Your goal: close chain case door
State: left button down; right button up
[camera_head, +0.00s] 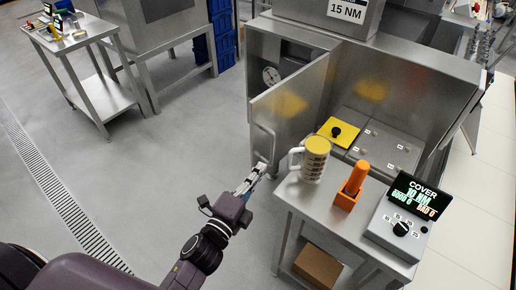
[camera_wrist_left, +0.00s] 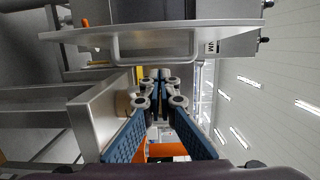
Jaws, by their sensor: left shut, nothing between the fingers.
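The chain case (camera_head: 360,60) is a steel cabinet at the upper right of the head view. Its steel door (camera_head: 293,100) stands open, swung out toward the left. The door's handle (camera_head: 264,142) is a bar on the door's outer lower-left part. In the wrist view the door (camera_wrist_left: 245,27) spans the top and its handle (camera_wrist_left: 155,59) shows as a bracket just beyond the fingers. My left gripper (camera_head: 259,167) is shut and empty, just below the handle; its fingertips also show in the wrist view (camera_wrist_left: 160,75). Whether they touch the handle cannot be told.
A steel table (camera_head: 335,222) stands right of my gripper, close to it. It holds a yellow-topped mug (camera_head: 314,158), an orange holder with a handled tool (camera_head: 351,187) and a control box (camera_head: 398,232). A yellow plate (camera_head: 337,134) lies inside the case.

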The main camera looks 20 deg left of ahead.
aim_at(257, 151)
pick_arm(q)
jog(key=w+p, duration=0.1)
jog(key=w, duration=0.1)
jog(key=w+a, duration=0.1)
jog(key=w, duration=0.1)
jog(key=w+a+p, duration=0.1)
jog(key=w, duration=0.2)
jog(key=shift+a+p, duration=0.25)
jog(key=shift+p, duration=0.1)
pick_arm(e)
jog(key=r, duration=0.1)
jog(key=d+r, duration=0.1)
jog(key=s+r, duration=0.1)
jog(key=shift+d, duration=0.35)
jog(key=shift+a, duration=0.1)
